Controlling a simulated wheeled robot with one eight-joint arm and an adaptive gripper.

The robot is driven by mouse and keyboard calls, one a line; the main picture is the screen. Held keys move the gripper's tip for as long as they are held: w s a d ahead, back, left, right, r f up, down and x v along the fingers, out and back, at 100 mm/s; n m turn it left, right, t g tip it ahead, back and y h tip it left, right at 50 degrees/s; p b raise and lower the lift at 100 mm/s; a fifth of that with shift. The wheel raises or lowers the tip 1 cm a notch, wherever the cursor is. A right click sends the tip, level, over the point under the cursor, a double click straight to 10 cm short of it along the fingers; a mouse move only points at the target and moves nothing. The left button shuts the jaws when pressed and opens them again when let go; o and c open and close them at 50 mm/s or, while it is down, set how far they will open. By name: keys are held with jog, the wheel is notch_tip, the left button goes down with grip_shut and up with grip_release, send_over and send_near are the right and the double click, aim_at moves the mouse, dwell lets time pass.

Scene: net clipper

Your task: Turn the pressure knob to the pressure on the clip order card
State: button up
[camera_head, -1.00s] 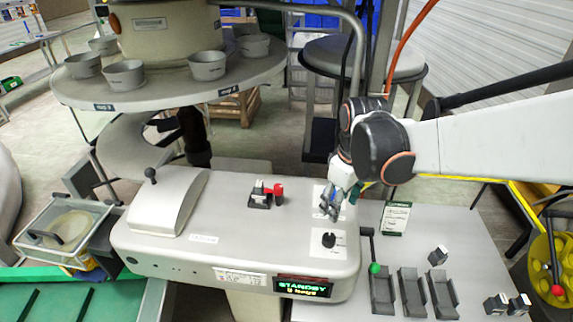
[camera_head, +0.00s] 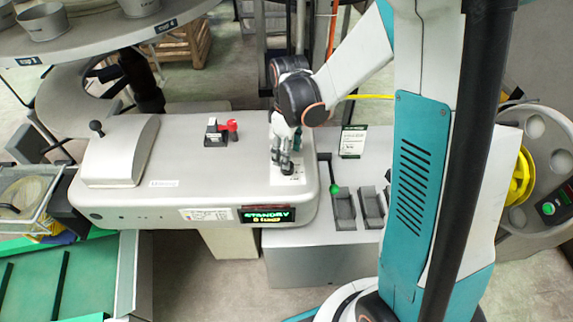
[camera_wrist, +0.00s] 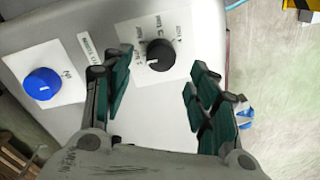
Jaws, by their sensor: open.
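A black knob (camera_wrist: 160,55) with a pale pointer line sits on a white scale plate (camera_wrist: 185,75) in the wrist view. Its scale print is too small to read surely. My gripper (camera_wrist: 160,68) is open, with green-padded fingers on either side of the knob and apart from it.
A blue knob (camera_wrist: 41,84) on its own white plate lies left in the wrist view. A red-and-black part (camera_head: 220,131) stands on the machine top. The display (camera_head: 267,214) reads STANDBY. A green-knobbed lever (camera_head: 334,188) and dark trays (camera_head: 343,210) are right of the machine.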

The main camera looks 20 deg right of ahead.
jog(key=shift+s+a+f+b, duration=0.1)
jog(key=shift+f+b, duration=0.4)
jog(key=shift+f, duration=2.15)
jog(key=c, duration=1.1)
